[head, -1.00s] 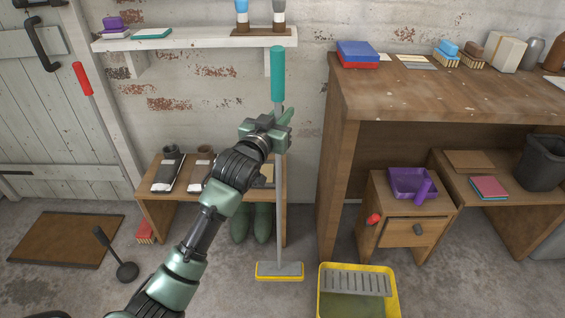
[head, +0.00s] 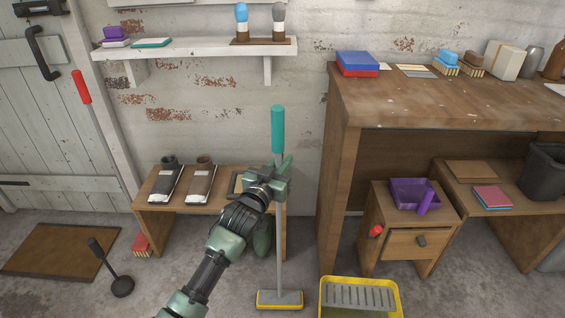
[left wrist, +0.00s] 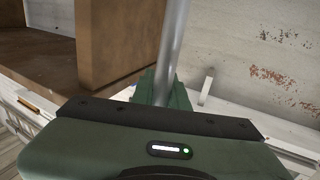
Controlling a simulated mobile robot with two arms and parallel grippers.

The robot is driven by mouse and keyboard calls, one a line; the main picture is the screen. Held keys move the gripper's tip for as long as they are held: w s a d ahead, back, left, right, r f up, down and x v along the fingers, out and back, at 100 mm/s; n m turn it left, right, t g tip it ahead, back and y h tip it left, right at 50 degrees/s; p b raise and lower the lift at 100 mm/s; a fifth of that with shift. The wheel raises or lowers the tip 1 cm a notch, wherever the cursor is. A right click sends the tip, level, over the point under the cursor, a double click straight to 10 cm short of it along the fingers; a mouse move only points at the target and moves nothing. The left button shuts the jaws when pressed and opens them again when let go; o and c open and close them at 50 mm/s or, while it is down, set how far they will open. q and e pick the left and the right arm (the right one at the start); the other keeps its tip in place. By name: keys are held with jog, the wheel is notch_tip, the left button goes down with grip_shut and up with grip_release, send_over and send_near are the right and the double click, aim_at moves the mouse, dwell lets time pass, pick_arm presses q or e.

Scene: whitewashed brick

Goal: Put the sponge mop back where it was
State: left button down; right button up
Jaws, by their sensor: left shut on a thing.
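The sponge mop has a teal handle (head: 278,130), a thin grey pole and a yellow-edged head (head: 280,300). It is upright in the head view, between the low bench and the workbench. My left gripper (head: 279,180) is shut on the pole below the teal handle. The mop's head is low, near the floor; I cannot tell whether it touches. In the left wrist view the grey pole (left wrist: 172,50) rises from my gripper's fingers. My right gripper is not in view.
A yellow tray (head: 394,300) stands on the floor right of the mop head. A wall shelf (head: 190,48) hangs above. A red-handled pole (head: 82,87) leans by the door.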

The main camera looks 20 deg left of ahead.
pick_arm(q)
jog(key=shift+r, duration=0.15)
jog(key=c, duration=1.4)
grip_release()
jog(key=shift+f, duration=0.2)
